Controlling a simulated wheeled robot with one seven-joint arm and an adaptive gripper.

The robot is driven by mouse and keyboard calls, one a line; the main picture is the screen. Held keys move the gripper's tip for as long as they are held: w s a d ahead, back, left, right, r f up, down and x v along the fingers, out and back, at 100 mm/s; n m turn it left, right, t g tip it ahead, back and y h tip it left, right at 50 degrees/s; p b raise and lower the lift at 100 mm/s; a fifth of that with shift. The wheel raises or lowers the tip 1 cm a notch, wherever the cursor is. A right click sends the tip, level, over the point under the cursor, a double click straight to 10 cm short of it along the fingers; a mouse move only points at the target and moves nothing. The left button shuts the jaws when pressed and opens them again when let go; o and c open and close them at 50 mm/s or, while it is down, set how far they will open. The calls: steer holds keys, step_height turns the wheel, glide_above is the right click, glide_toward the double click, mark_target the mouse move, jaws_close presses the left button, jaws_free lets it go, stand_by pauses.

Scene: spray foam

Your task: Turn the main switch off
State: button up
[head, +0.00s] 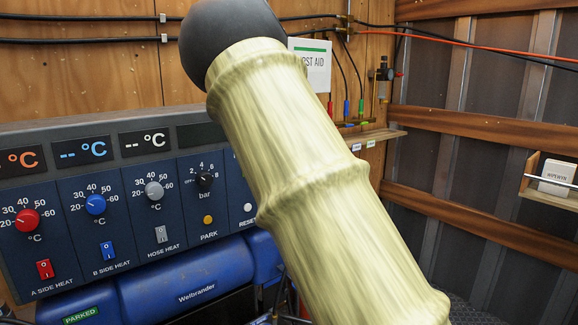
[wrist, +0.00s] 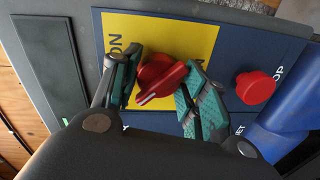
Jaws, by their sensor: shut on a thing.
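The main switch (wrist: 166,80) is a red rotary knob with a bar handle and a pale line on it. It sits on a yellow plate (wrist: 190,35) in the wrist view, with "ON" lettered at the plate's left side. A second label at the right is mostly hidden by my finger. My gripper (wrist: 160,94) is around the handle, one teal-padded finger on each side, shut on it. In the head view my pale-sleeved arm covers the right part of the panel, and the switch and gripper are hidden.
A red stop button (wrist: 255,88) lies close to the right of my right finger. The control panel (head: 125,205) has several dials and rocker switches. Blue machine housing (head: 185,290) stands below it. A shelf with a white box (head: 556,177) is at the right.

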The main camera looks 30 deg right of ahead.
steer(key=o, duration=1)
steer(key=shift+o, duration=0.2)
steer(key=s+d+r, duration=0.1)
steer(key=s, duration=1.1)
